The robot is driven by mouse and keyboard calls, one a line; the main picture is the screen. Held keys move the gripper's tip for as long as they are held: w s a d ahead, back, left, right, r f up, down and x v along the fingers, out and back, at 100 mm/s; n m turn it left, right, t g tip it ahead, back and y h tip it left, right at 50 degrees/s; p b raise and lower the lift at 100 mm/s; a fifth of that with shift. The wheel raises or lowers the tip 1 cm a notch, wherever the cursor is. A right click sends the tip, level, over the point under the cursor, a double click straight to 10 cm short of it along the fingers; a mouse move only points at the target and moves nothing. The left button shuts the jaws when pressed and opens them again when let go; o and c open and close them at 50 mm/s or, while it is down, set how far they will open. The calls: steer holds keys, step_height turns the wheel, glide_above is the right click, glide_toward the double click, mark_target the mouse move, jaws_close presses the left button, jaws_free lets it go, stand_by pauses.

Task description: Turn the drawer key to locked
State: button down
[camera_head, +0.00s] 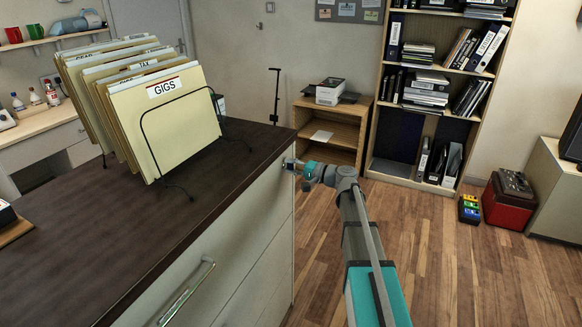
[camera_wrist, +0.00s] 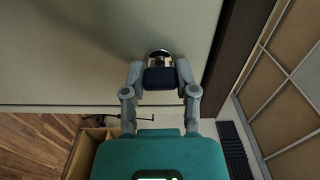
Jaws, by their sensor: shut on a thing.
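The drawer key shows in the wrist view as a dark blue key head (camera_wrist: 159,79) in front of a round metal lock (camera_wrist: 159,56) on the pale drawer front (camera_wrist: 90,55). My gripper (camera_wrist: 159,77) is shut on the key head, one finger on each side. In the head view my gripper (camera_head: 290,164) is at the upper far corner of the dark-topped cabinet (camera_head: 240,215), against its front. The key is too small to make out there. The fingers and key head hide part of the lock, and I cannot tell the key's turn angle.
A wire rack of folders (camera_head: 165,110) stands on the cabinet top. A metal drawer handle (camera_head: 187,293) sticks out of the cabinet front at lower left. A low wooden shelf (camera_head: 345,125) and a bookcase (camera_head: 395,170) stand behind.

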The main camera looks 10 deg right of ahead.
steer(key=shift+c, duration=1.9)
jaws_free()
steer(key=shift+d, duration=0.1)
steer(key=v, duration=1.2)
